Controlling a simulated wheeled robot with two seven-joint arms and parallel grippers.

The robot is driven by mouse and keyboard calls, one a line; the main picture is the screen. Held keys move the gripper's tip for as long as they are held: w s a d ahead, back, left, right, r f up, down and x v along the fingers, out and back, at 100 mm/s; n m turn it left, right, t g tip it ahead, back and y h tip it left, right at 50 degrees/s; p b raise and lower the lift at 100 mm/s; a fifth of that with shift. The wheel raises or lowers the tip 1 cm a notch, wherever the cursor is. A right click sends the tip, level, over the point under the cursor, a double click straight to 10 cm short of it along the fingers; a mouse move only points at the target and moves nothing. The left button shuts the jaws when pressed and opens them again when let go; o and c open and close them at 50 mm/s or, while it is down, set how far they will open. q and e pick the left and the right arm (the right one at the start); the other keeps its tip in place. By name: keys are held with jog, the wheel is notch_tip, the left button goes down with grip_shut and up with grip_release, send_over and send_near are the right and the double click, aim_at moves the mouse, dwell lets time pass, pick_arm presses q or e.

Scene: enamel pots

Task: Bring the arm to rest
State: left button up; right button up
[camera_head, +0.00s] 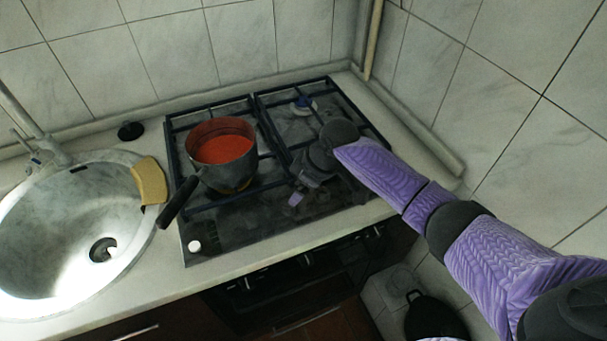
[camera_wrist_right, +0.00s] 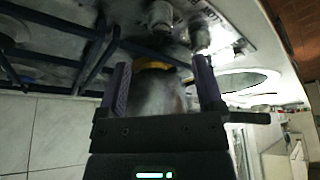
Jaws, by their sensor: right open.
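My right arm comes in from the right in the head view. My right gripper (camera_head: 310,175) is low over the right side of the gas hob (camera_head: 225,240), to the right of the pot. In the right wrist view the right gripper (camera_wrist_right: 162,78) has its two purple fingers wide apart. The dark pot (camera_head: 238,177) stands upright on the left burner, with red inside and its black handle toward the sink. The pot also shows between the fingers in the right wrist view (camera_wrist_right: 158,100); it looks beyond them, not gripped. My left gripper is out of view.
A round sink (camera_head: 45,235) with a tap (camera_head: 45,150) is at the left. A yellow sponge (camera_head: 150,181) lies on its right edge. Tiled walls (camera_head: 515,110) close in the back and right side. A dark pan-like object (camera_head: 432,318) is low at the right.

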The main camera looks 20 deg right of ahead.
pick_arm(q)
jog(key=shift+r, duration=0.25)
pick_arm(e)
jog(key=shift+v, duration=0.75)
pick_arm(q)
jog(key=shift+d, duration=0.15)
